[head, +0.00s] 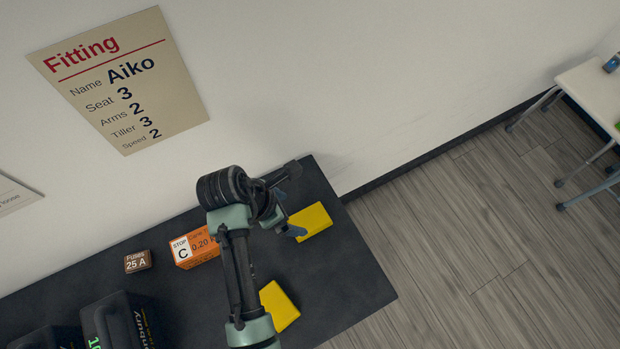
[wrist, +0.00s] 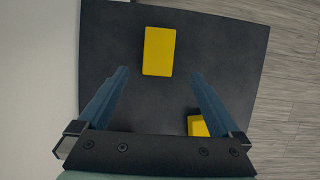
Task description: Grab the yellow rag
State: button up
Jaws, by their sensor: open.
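Two yellow pieces lie on the dark table; I cannot tell for certain which is the rag. The far yellow piece (head: 312,221), near the table's end, is a plain rectangle; in the wrist view (wrist: 159,51) it lies just beyond and between the fingertips. The second yellow piece (head: 279,306) lies nearer the front edge; in the wrist view (wrist: 197,127) the right finger and gripper body partly hide it. My gripper (head: 290,214) is open and empty above the table by the far piece; its blue fingers show apart in the wrist view (wrist: 160,73).
On the dark table (head: 355,285), an orange box (head: 195,249) and a brown fuse box (head: 138,261) stand left of my arm. Black cases (head: 120,322) are at lower left. The wall runs behind; a white table (head: 595,90) stands at far right.

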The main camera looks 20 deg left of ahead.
jog(key=b, duration=0.1)
send_over(309, 220)
jog(key=s+a, duration=0.1)
jog(key=s, duration=0.1)
jog(key=f, duration=0.5)
jog(key=shift+w+a+f, duration=0.15)
jog(key=shift+a+f, duration=0.05)
jog(key=shift+f, duration=0.2)
jog(key=shift+b+x, duration=0.8)
jog(key=shift+x, duration=1.8)
jog(key=shift+f, duration=0.25)
jog(key=c, duration=1.2)
jog(key=shift+r, duration=0.1)
